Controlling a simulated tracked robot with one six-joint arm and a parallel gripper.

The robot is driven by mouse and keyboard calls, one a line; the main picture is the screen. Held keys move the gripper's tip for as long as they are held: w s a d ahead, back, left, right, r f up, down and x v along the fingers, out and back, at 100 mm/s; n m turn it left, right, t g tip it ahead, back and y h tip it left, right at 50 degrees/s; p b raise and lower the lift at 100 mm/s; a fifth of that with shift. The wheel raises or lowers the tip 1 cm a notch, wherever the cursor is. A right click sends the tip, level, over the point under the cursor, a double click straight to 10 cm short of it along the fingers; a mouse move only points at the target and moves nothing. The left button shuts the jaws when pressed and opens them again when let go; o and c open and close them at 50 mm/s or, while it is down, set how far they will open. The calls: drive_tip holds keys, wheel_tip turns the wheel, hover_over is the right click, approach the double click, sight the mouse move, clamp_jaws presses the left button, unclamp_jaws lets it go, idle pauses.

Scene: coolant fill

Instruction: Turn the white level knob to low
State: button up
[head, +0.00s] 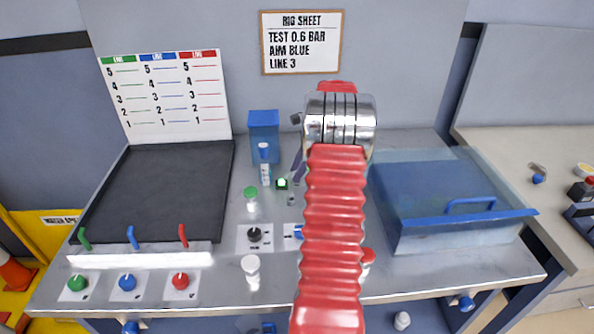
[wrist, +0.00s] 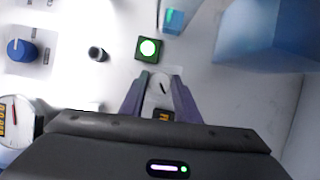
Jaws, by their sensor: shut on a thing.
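In the wrist view, the white level knob (wrist: 161,86) sits between the two purple fingers of my gripper (wrist: 160,92). It is a round white knob with a dark pointer line on its face. The fingers are shut on its sides. An orange label with dark letters (wrist: 165,115) shows partly below it, and I cannot read it in full. In the head view, my gripper's purple fingers (head: 299,168) show just left of my red arm. The knob is hidden behind the arm there.
A green lit button (wrist: 149,48) is close beside the fingers. A black cap (wrist: 97,53), a blue knob (wrist: 18,50) and a gauge (wrist: 12,115) lie to the left. A blue box (head: 264,135) and a clear-lidded blue bin (head: 440,200) flank the arm.

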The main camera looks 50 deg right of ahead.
drive_tip(key=shift+a, duration=0.2)
drive_tip(key=shift+d, duration=0.1)
drive_tip(key=shift+n, duration=0.3)
drive_tip(key=n+g+y, duration=0.1)
drive_tip(key=n, duration=0.3)
drive_tip(key=shift+d+f, duration=0.1)
drive_tip(key=shift+d, duration=0.05)
drive_tip(key=n+g, duration=0.1)
drive_tip(key=n, duration=0.1)
drive_tip(key=n+g, duration=0.1)
drive_tip(key=n, duration=0.2)
drive_tip(key=shift+w+g, duration=0.1)
drive_tip(key=shift+g, duration=0.2)
drive_tip(key=shift+n, duration=0.3)
drive_tip(key=shift+d, duration=0.1)
drive_tip(key=o, duration=1)
drive_tip(key=shift+o, duration=0.2)
